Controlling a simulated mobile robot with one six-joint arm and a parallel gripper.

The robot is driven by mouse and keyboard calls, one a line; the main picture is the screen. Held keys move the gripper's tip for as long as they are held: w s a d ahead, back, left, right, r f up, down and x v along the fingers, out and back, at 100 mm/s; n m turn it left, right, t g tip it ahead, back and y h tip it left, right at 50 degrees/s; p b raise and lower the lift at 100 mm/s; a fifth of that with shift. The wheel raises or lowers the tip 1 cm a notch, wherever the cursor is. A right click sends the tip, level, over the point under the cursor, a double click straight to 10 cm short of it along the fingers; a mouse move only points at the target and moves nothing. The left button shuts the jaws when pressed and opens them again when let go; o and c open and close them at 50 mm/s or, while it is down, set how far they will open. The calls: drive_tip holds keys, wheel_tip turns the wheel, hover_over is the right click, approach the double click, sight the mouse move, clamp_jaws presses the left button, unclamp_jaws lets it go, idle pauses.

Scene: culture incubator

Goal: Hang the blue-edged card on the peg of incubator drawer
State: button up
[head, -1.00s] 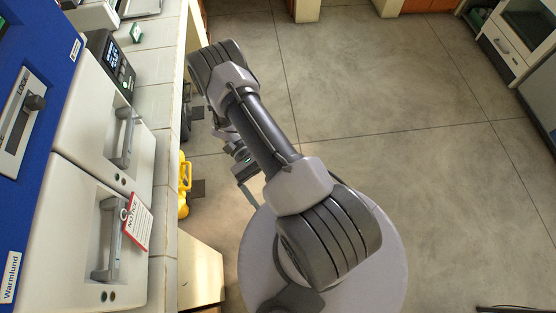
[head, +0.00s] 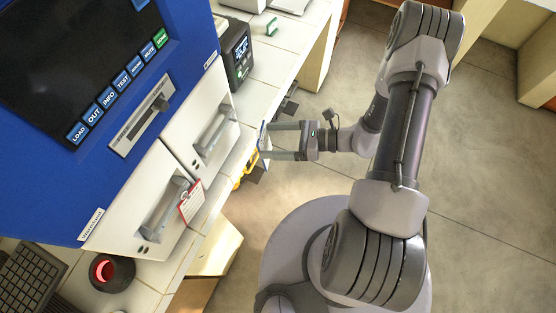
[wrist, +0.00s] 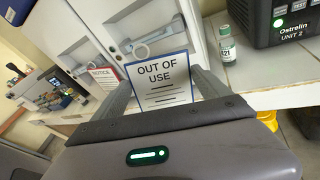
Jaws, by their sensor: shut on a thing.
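The blue-edged card (wrist: 160,80) reads "OUT OF USE" and has a white ring at its top. It is upright between the fingers of my gripper (wrist: 163,76), which is shut on it. In the head view my gripper (head: 266,140) is in front of the counter edge, level with the upper drawer and apart from it; the card (head: 262,136) shows only as a thin edge. The incubator has two white drawers with grey handles, the upper (head: 198,122) and the lower (head: 152,208). No separate peg can be made out clearly.
A red-edged "NOTICE" card (head: 191,201) hangs at the lower drawer's handle. A dark instrument (head: 238,55) and a green-capped vial (wrist: 226,44) stand on the counter. A yellow object (head: 246,172) is below the counter edge. A keyboard (head: 27,280) lies at lower left.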

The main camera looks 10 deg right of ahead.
drive_tip(key=shift+w+d+r+m+t, duration=0.15)
drive_tip(key=shift+w+d+m+t, duration=0.15)
drive_tip(key=shift+w+t, duration=0.1)
drive_tip(key=shift+w, duration=0.15)
drive_tip(key=shift+x, duration=1.05)
drive_tip(key=w+a+f+b, duration=0.1)
drive_tip(key=w+a, duration=0.3)
drive_tip(key=a, duration=0.1)
drive_tip(key=shift+w, duration=0.25)
drive_tip(key=shift+a, duration=0.15)
drive_tip(key=o, duration=1.1)
drive_tip(key=shift+o, duration=0.2)
